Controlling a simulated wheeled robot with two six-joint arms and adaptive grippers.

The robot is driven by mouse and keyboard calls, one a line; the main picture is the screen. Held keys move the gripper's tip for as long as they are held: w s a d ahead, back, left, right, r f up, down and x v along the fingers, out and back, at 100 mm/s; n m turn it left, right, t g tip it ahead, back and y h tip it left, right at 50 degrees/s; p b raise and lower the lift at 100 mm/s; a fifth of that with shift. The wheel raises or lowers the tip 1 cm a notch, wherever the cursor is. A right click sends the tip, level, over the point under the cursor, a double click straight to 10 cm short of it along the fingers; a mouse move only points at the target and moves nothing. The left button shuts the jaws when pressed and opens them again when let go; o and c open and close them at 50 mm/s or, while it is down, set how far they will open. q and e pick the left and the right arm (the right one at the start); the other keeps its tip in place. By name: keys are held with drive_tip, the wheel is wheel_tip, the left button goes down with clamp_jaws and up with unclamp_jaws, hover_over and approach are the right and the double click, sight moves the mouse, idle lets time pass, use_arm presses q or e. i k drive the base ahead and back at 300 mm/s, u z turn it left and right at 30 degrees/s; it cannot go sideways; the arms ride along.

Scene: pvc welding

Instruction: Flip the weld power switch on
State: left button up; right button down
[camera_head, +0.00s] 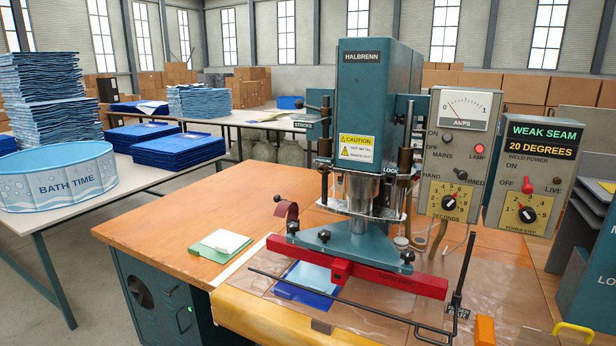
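The weld power switch (527,186) is a small red-tipped toggle on the grey right-hand control box (495,205). The ON label is above it and the OFF label is at its lower left. It is too small to tell for sure which way the lever points. A display (543,142) above reads "WEAK SEAM" and "20 DEGREES". Neither of my grippers is in view.
The teal Halbrenn press (375,100) stands on the wooden bench (170,232), left of the boxes. A second box (453,165) has an amps meter and a lit red lamp (479,149). A black upright rod (463,270) stands in front. Space before the switch looks clear.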

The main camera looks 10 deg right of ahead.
sight(526, 189)
drive_tip(key=z, duration=1.5)
drive_tip(key=k, duration=1.2)
drive_tip(key=z, duration=1)
drive_tip(key=i, duration=0.8)
drive_tip(key=z, duration=0.6)
drive_tip(key=i, duration=1.2)
drive_tip(key=u, duration=1.05)
drive_tip(key=i, duration=0.65)
drive_tip(key=u, duration=0.65)
